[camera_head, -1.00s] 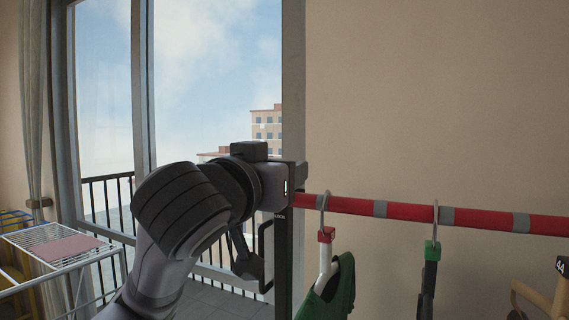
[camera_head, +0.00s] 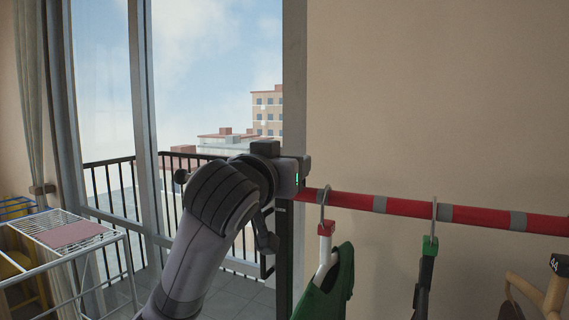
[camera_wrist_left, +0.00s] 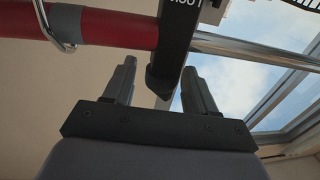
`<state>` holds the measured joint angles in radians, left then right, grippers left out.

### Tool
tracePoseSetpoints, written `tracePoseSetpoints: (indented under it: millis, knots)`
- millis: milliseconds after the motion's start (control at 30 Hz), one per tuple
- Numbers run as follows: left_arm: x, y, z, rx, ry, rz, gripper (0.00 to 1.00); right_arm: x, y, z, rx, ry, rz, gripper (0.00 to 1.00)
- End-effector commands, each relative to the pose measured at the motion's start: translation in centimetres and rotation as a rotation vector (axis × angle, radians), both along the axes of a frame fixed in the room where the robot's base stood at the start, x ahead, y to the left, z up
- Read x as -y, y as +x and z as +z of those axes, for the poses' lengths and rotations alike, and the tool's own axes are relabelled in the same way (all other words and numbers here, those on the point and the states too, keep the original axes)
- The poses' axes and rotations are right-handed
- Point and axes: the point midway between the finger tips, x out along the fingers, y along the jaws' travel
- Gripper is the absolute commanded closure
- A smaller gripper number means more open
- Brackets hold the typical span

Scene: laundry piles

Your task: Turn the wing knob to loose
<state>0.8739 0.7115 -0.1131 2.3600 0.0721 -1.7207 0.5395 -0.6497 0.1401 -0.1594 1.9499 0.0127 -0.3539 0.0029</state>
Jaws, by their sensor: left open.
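My left gripper (camera_wrist_left: 158,67) is open in the left wrist view, its two dark fingers pointing up at a dark bracket (camera_wrist_left: 180,35) at the end of the red rail. The bracket's dark, wedge-shaped lower end (camera_wrist_left: 160,86) sits between the fingers, with gaps beside it. I cannot tell whether this end is the wing knob; no wing shape is clear. Part of a white printed label shows on the bracket. In the head view, my left wrist is at the left end of the red rail (camera_head: 405,207) and hides the fingertips and the bracket's front. My right gripper is not in view.
A green garment on a hanger (camera_head: 330,285) and a dark hanger (camera_head: 427,265) hang from the rail, right of my wrist. A dark post (camera_head: 284,245) stands below the rail end. A white drying rack (camera_head: 75,250) is at left, by the window.

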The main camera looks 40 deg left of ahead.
Motion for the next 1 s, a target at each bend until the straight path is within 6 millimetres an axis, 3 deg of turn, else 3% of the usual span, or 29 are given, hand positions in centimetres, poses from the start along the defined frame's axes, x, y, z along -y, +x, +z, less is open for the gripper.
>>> tracePoseSetpoints:
  millis: [133,167,300,667,1000]
  knots:
    - [0.00,-0.01,-0.01,0.000,0.000,0.000,0.44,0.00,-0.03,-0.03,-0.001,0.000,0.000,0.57]
    - [0.00,-0.01,-0.01,0.000,0.000,0.000,0.50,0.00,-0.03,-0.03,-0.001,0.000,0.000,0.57]
    - [0.01,-0.02,0.00,0.000,0.000,0.000,0.93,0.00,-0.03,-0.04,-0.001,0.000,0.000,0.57]
    - [-0.02,-0.05,-0.04,0.000,-0.001,-0.042,0.93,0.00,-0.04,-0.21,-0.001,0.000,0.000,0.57]
    - [-0.10,-0.08,-0.11,0.002,-0.002,-0.270,0.93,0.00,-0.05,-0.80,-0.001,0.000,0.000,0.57]
